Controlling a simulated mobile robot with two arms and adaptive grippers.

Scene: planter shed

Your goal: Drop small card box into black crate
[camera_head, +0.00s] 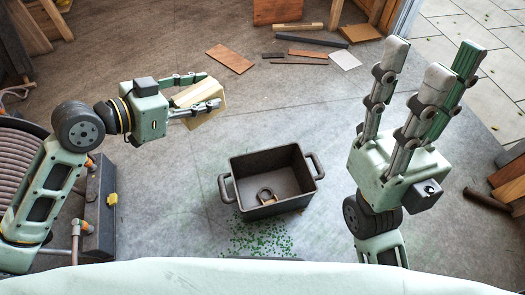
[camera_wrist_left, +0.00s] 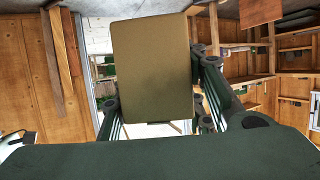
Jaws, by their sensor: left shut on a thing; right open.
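The small card box (camera_head: 199,97) is tan and held in my left gripper (camera_head: 205,94), which is shut on it. In the left wrist view the card box (camera_wrist_left: 150,70) shows as a flat brown face between the fingers. The black crate (camera_head: 292,195) stands on the floor, to the right of and nearer than the held box in the head view. My right gripper (camera_head: 429,65) is open and empty, pointing up, to the right of the crate.
Wood offcuts and flat pieces (camera_head: 230,58) lie on the floor at the back. Green bits (camera_head: 258,238) are scattered in front of the crate. A coiled hose (camera_head: 20,165) and a grey toolbox (camera_head: 100,205) are at the left. The floor around the crate is mostly clear.

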